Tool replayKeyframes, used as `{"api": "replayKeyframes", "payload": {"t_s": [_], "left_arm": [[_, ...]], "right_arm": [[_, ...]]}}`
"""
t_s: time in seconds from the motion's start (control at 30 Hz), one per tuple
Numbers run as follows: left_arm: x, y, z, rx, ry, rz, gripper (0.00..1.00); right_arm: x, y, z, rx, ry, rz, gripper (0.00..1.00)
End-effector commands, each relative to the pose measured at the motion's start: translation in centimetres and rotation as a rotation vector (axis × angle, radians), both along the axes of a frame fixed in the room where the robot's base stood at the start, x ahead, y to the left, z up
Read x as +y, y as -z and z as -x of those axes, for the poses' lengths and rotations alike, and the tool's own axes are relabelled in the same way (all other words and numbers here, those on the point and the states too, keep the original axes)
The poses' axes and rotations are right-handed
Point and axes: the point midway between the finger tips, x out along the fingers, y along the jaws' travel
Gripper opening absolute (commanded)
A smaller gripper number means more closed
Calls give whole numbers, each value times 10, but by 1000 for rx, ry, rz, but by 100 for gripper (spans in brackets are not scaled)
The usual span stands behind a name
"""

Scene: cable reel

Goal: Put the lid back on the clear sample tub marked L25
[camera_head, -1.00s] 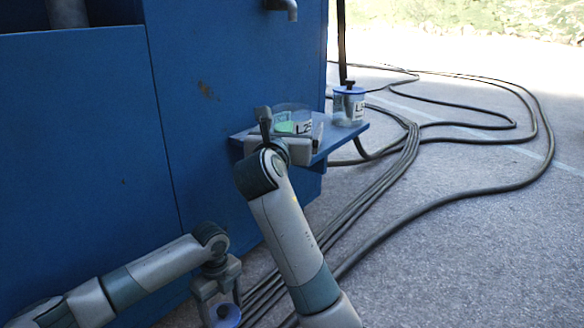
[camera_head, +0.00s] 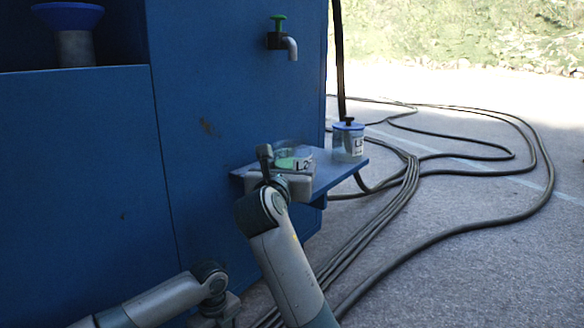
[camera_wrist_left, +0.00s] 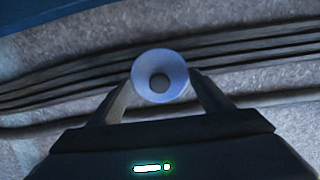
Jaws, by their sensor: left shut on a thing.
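A clear tub marked L2-something (camera_head: 289,156), with green contents, stands open-topped on the blue shelf (camera_head: 326,178); its last label character is partly hidden. My right gripper (camera_head: 285,181) is at the tub's near side, its fingers beside the tub; whether they press on it I cannot tell. My left gripper (camera_wrist_left: 160,100) is shut on a round pale-blue piece with a dark centre, apparently the lid (camera_wrist_left: 160,58), held low over the ground. In the head view my left gripper (camera_head: 215,316) is at the bottom edge, and the lid is out of sight.
A second tub (camera_head: 348,144) with a blue lid and black knob stands at the shelf's right end. A tap (camera_head: 287,42) is on the blue cabinet (camera_head: 240,110). A blue funnel (camera_head: 68,17) is at upper left. Black cables (camera_head: 400,225) lie on the ground.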

Motion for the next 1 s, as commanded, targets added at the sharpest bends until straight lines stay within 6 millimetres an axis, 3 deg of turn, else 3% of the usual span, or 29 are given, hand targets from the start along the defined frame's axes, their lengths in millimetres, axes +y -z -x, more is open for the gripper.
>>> {"api": "replayKeyframes", "payload": {"t_s": [0.47,1.0], "left_arm": [[0,-8,0,0,0,0,51],[0,-40,0,0,0,0,51]], "right_arm": [[0,-9,0,-2,0,-1,34],[0,-41,0,-3,0,0,34]]}}
